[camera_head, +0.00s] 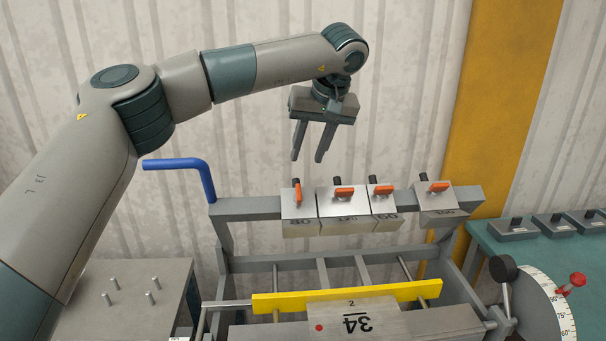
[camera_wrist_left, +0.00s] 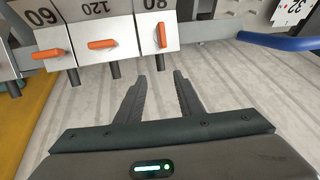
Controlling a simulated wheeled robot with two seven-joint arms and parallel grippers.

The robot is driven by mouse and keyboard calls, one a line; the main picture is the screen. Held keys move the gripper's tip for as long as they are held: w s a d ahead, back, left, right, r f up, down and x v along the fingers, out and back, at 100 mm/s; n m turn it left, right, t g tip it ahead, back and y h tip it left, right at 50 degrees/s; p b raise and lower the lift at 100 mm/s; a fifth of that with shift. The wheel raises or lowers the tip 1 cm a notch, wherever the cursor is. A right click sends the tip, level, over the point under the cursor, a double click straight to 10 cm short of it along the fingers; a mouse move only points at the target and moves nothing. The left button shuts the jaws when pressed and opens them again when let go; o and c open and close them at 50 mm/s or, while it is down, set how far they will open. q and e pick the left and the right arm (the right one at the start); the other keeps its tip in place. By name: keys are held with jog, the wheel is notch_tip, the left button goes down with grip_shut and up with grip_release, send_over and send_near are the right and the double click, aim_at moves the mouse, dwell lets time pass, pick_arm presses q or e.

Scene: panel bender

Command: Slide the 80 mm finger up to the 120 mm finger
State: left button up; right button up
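The 80 mm finger (camera_head: 299,209) is the leftmost silver block on the grey beam in the head view. Its orange lever stands upright, unlike the sideways levers on its neighbours. The 120 mm finger (camera_head: 343,203) sits right beside it; I cannot tell whether they touch. In the wrist view, the 80 mm finger (camera_wrist_left: 157,34) and the 120 mm finger (camera_wrist_left: 104,34) show upside down. My left gripper (camera_head: 308,158) is open and empty, pointing down above the 80 mm finger. In the wrist view, its fingertips (camera_wrist_left: 159,77) stay apart from that finger's black knob. My right gripper is out of view.
A 60 mm finger (camera_head: 383,205) adjoins the 120 mm finger, and another finger (camera_head: 437,203) stands further right after a gap. A blue handle (camera_head: 190,165) rises at the beam's left end. A yellow bar (camera_head: 350,296) lies in front. The beam left of the 80 mm finger is bare.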

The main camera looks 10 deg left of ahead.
pick_arm(q)
jog(key=b+v, duration=0.1)
jog(key=v, duration=0.6)
jog(key=shift+f, duration=0.15)
